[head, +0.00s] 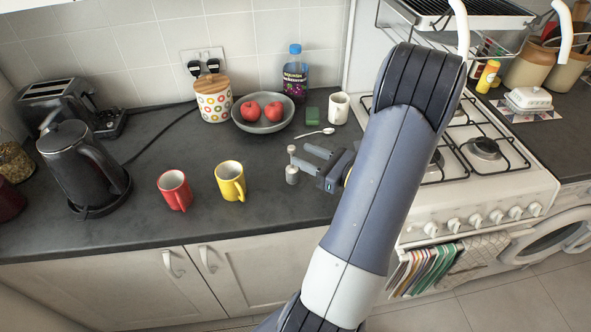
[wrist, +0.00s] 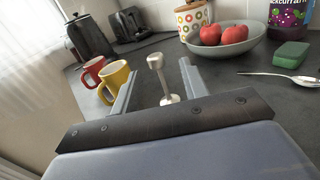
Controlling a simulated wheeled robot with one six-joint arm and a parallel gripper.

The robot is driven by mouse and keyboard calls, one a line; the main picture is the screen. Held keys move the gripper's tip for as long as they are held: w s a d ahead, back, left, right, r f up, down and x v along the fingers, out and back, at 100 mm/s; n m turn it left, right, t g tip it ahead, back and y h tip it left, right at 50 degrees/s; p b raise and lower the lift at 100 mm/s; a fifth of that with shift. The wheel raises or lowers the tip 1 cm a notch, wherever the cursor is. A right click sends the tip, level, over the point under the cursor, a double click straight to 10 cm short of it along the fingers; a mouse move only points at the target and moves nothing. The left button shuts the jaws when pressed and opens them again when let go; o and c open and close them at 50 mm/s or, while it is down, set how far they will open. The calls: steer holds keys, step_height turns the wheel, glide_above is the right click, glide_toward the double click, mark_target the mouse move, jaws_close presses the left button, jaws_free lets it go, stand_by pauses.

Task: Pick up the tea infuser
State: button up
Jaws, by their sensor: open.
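The tea infuser (head: 292,174) is a small silver metal piece with a rounded end and a narrow stem. It is upright on the dark counter, right of the yellow mug. In the wrist view the infuser (wrist: 157,64) shows between my two fingers, with a wider part at the top and its lower part at the gripper's body edge. My gripper (head: 301,154) is open and reaches left, low over the counter, with its fingertips close to the infuser. In the wrist view my gripper (wrist: 158,68) holds nothing. I cannot tell whether a finger touches the infuser.
A yellow mug (head: 230,181) and a red mug (head: 175,190) stand to the left. A spoon (head: 315,132), a bowl of red fruit (head: 263,124), a green sponge (head: 312,116) and a white mug (head: 339,107) are behind. The stove (head: 470,185) is right.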

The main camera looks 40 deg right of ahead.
mark_target(292, 151)
steer(key=shift+p+x, duration=0.75)
steer(key=shift+x, duration=1.6)
steer(key=shift+a+f, duration=0.1)
steer(key=shift+a, duration=0.05)
steer(key=shift+c, duration=0.2)
steer(key=shift+s, duration=0.1)
jaws_close()
